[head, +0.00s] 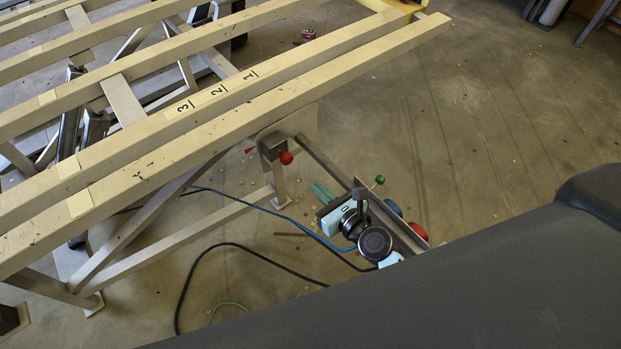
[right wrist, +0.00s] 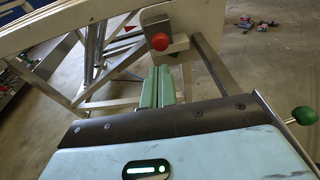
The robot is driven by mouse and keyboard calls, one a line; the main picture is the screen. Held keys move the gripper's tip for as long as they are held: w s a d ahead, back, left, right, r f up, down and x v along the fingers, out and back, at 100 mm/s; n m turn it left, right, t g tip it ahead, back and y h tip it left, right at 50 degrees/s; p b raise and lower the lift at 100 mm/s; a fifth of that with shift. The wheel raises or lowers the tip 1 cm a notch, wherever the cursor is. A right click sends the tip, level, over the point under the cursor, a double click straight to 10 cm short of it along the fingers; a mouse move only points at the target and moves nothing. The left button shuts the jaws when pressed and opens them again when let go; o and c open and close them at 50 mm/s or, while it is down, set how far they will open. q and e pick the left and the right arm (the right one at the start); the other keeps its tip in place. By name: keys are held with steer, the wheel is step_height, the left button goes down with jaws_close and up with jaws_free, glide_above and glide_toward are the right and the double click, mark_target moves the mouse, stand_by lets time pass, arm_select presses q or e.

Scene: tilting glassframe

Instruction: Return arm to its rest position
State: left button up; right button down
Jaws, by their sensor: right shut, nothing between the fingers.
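My right gripper (head: 323,192) hangs beside the tilting frame (head: 230,125) in the head view, with its green fingers closed and empty. In the right wrist view the same gripper (right wrist: 158,73) shows its two fingers together, pointing toward the frame's legs. A red knob (head: 286,158) sits on a bracket at the frame's side. The red knob (right wrist: 160,41) appears just beyond the fingertips in the right wrist view, with a visible gap in the head view. My left gripper is not in view.
A green knob (head: 379,180) stands close to my right wrist, and it also shows in the right wrist view (right wrist: 305,115). A blue cable (head: 262,208) and a black cable (head: 190,275) run across the floor. Open floor (head: 510,110) lies to the right.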

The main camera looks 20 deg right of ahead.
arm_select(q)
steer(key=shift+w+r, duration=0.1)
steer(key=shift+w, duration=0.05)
arm_select(e)
steer(key=shift+v, duration=1.65)
